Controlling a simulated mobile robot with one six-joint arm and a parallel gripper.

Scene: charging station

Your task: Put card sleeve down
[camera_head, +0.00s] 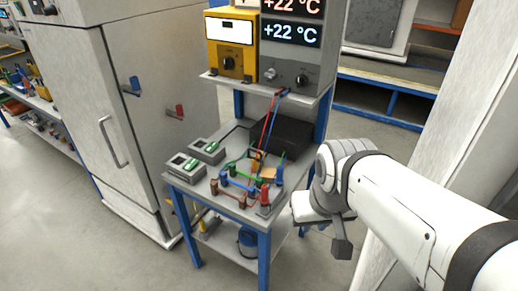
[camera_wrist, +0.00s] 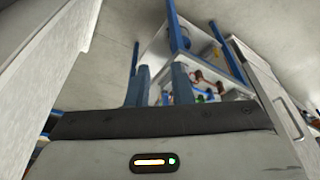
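I cannot make out a card sleeve for sure in either view. My gripper (camera_head: 342,248) hangs at the end of my white arm, to the right of the workbench (camera_head: 237,213) and apart from it in the picture.
Two grey meters (camera_head: 185,166) with green displays, several coloured terminals, cables and a black box (camera_head: 283,134) crowd the benchtop. A yellow instrument (camera_head: 232,50) stands on the shelf above. A tall grey cabinet (camera_head: 95,110) is at left, and a pale panel (camera_head: 460,125) at right.

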